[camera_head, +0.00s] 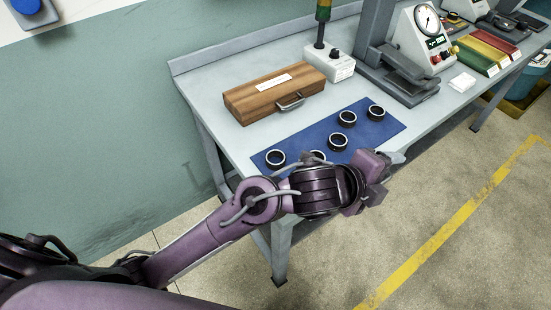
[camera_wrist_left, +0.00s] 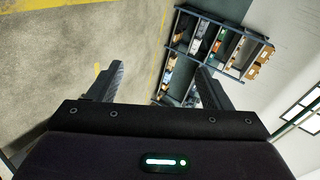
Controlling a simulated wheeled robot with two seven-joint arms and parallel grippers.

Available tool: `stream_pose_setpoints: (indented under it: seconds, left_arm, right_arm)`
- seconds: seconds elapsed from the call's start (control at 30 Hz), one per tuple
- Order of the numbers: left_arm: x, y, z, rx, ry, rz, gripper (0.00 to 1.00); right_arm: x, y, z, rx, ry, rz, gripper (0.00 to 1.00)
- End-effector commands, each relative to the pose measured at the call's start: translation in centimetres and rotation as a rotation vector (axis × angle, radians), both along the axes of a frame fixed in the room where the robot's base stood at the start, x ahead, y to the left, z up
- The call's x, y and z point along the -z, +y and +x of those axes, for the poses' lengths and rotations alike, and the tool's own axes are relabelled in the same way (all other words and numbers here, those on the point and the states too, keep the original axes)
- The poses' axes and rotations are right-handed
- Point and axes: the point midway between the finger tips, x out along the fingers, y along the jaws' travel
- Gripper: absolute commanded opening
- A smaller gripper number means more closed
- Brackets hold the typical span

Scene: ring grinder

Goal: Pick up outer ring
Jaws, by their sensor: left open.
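Several dark rings with light rims lie on a blue mat (camera_head: 300,141) on the workbench: one at the near left (camera_head: 275,164), one in the middle (camera_head: 338,147), one farther back (camera_head: 347,124) and one at the far right (camera_head: 376,117). Another ring (camera_head: 318,154) is partly hidden behind my left arm. I cannot tell which of them is the outer ring. My left gripper (camera_head: 392,158) is beyond the mat's near right corner, at the bench's front edge, apart from the rings. In the left wrist view its fingers (camera_wrist_left: 158,86) are spread and empty. My right gripper is not in view.
A wooden case (camera_head: 262,99) stands behind the mat. A signal-light box (camera_head: 331,64) and a press with a dial gauge (camera_head: 424,35) stand farther back. The wrist view shows floor and a shelf rack (camera_wrist_left: 216,45).

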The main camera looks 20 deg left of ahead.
Motion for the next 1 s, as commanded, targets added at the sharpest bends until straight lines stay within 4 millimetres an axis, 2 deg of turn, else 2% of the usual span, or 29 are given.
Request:
stream_pose_setpoints:
  seconds: [0.03, 0.1, 0.2, 0.3, 0.37, 0.47, 0.53, 0.63, 0.7, 0.8, 0.9, 1.0]
  left_arm:
    - [-0.8, -2.5, -0.3, 0.160, -0.144, 0.092, 0.73]
    - [-1.0, -5.6, -1.6, 0.390, -0.336, 0.221, 0.73]
    - [0.3, -8.2, -3.3, 0.707, -0.591, 0.415, 0.73]
    - [2.9, -8.7, -4.4, 1.017, -0.811, 0.610, 0.73]
    - [4.8, -7.9, -4.4, 1.201, -0.921, 0.724, 0.73]
    - [7.7, -4.8, -3.2, 1.503, -1.056, 0.903, 0.73]
    - [9.2, -1.4, -1.7, 1.709, -1.109, 1.011, 0.73]
    - [10.0, 4.5, 1.3, 1.986, -1.130, 1.131, 0.73]
    - [9.6, 9.1, 3.4, 2.155, -1.107, 1.184, 0.73]
    - [7.9, 14.9, 5.8, 2.337, -1.051, 1.217, 0.73]
    - [5.9, 19.3, 7.2, 2.453, -1.000, 1.219, 0.73]
    - [4.4, 22.0, 7.9, 2.517, -0.965, 1.209, 0.73]
  right_arm:
    - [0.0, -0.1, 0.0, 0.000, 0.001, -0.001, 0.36]
    - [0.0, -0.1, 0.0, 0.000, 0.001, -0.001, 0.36]
    - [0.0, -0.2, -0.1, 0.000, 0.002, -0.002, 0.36]
    - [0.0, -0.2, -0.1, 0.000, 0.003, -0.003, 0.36]
    - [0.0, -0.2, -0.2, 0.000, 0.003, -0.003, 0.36]
    - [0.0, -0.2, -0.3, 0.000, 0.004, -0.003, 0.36]
    - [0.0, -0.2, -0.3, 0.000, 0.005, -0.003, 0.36]
    - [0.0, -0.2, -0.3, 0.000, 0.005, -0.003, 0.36]
    - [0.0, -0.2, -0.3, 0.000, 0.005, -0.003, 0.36]
    - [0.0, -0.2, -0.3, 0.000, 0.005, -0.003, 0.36]
    - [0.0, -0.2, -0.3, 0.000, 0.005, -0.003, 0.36]
    - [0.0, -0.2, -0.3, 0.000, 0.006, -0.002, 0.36]
